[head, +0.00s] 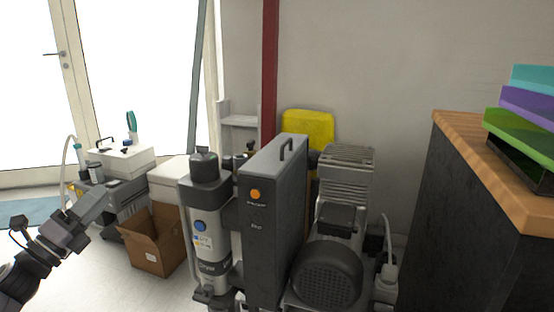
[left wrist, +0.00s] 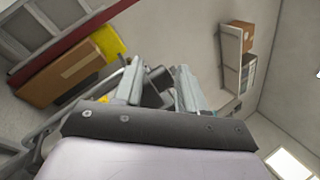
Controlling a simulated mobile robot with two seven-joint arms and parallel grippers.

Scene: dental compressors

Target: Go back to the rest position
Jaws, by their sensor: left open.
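My left gripper (head: 98,204) comes in from the left in the head view, raised in front of the floor and a light grey machine at the back. In the left wrist view its two fingers (left wrist: 160,90) stand apart with a gap between them, and I see nothing held. My right gripper is not in either view. The grey compressor unit (head: 270,225) stands upright in the middle of the head view, with a cylinder on its left and a motor (head: 330,275) on its right. My left gripper is well to the left of it and apart from it.
An open cardboard box (head: 155,245) lies on the floor between my left gripper and the compressor. A dark cabinet with a wooden top (head: 455,130) stands at the right, with coloured trays (head: 525,105) on it. A red post (head: 270,70) rises behind the compressor.

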